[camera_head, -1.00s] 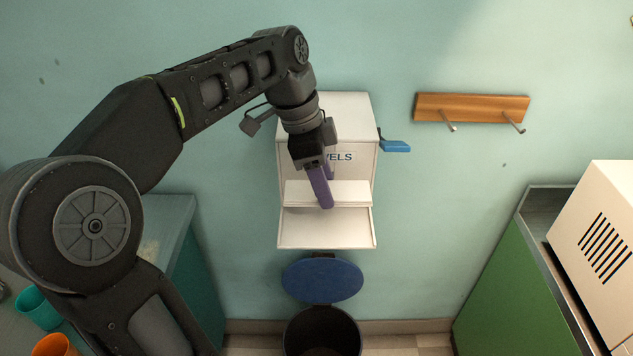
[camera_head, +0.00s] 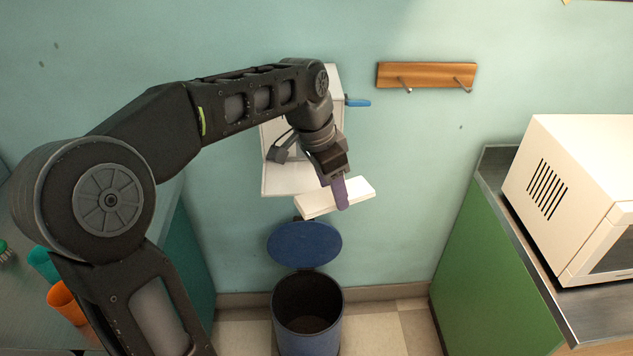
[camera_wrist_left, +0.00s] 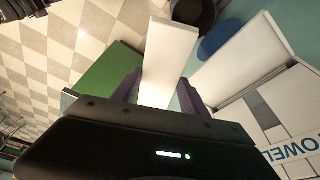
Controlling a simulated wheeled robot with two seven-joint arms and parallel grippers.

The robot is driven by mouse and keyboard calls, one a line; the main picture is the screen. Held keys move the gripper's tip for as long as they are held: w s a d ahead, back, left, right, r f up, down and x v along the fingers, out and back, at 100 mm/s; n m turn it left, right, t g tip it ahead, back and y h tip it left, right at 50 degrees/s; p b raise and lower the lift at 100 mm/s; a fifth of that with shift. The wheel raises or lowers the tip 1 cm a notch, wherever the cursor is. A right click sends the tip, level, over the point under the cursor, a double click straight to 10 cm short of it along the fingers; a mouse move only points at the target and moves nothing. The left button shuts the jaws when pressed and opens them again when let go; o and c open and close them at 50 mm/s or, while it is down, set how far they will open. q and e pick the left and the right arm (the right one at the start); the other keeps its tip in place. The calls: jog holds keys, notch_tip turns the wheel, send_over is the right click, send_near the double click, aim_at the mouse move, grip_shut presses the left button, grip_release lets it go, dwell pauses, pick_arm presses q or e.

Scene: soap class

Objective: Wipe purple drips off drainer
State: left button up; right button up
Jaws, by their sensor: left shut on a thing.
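My left gripper (camera_head: 340,194), with purple fingers, is shut on a flat white folded towel (camera_head: 362,188). It holds the towel in the air, in front of and to the right of the white towel dispenser's tray (camera_head: 284,181). In the left wrist view the towel (camera_wrist_left: 170,48) sticks out from between the two purple fingers. The dispenser (camera_wrist_left: 279,104) with blue lettering shows there at the right. The drainer and any purple drips are not in view. My right gripper is not in view.
A bin (camera_head: 307,308) with its blue lid (camera_head: 304,244) raised stands below the dispenser. A green cabinet (camera_head: 490,270) with a microwave (camera_head: 570,190) is at right. A wooden hook rail (camera_head: 427,75) is on the wall. Teal (camera_head: 44,263) and orange (camera_head: 66,302) cups are at left.

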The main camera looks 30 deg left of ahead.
pick_arm(q)
jog(key=w+d+f+n+y, duration=0.1)
jog(key=w+d+f+n, duration=0.5)
jog(key=w+d+f, duration=0.2)
jog(key=shift+w+d+f+t+y, duration=0.15)
jog(key=shift+w+d+t+y, duration=0.15)
jog(key=shift+d, duration=0.9)
jog(key=shift+s+a, duration=0.1)
